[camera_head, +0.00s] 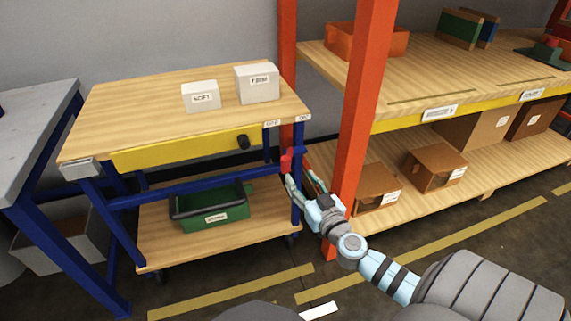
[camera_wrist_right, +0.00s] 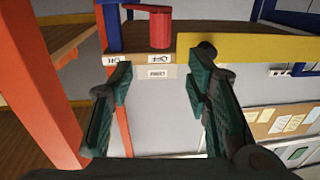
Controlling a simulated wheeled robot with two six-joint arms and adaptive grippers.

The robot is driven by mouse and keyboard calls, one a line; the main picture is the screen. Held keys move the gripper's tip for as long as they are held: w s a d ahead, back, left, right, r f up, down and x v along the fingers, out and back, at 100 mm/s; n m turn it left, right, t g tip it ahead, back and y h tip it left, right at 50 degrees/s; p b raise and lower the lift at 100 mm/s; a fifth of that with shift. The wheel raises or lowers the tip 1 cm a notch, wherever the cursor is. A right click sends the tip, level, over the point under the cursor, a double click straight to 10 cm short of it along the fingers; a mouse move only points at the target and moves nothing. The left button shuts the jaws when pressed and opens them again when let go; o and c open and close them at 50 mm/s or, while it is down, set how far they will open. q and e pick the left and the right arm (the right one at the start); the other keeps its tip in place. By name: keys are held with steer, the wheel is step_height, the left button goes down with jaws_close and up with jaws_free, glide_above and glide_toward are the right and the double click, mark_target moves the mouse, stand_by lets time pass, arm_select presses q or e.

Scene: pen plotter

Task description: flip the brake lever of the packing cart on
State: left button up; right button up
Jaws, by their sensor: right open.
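The packing cart (camera_head: 120,110) has a wooden top, a yellow front panel and a blue frame. Its red brake lever (camera_head: 286,160) is at the right front corner, below an OFF label (camera_head: 272,124) and an ON label (camera_head: 303,118). In the right wrist view the red lever (camera_wrist_right: 160,30) lines up with the OFF label (camera_wrist_right: 161,58), and the ON label (camera_wrist_right: 112,60) is to its left. My right gripper (camera_head: 303,185) is open and empty, just below the lever and apart from it; its fingers also show in the wrist view (camera_wrist_right: 160,88). My left gripper is out of view.
An orange rack post (camera_head: 365,100) stands close to the right of my right gripper. A black knob (camera_head: 243,142) sits on the yellow panel. White boxes (camera_head: 257,84) stand on the cart top, and a green bin (camera_head: 220,212) is on its lower shelf.

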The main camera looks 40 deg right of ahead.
mark_target(288, 162)
steer(key=x, duration=1)
steer(key=shift+w+d, duration=0.1)
steer(key=shift+w, duration=0.25)
jaws_close()
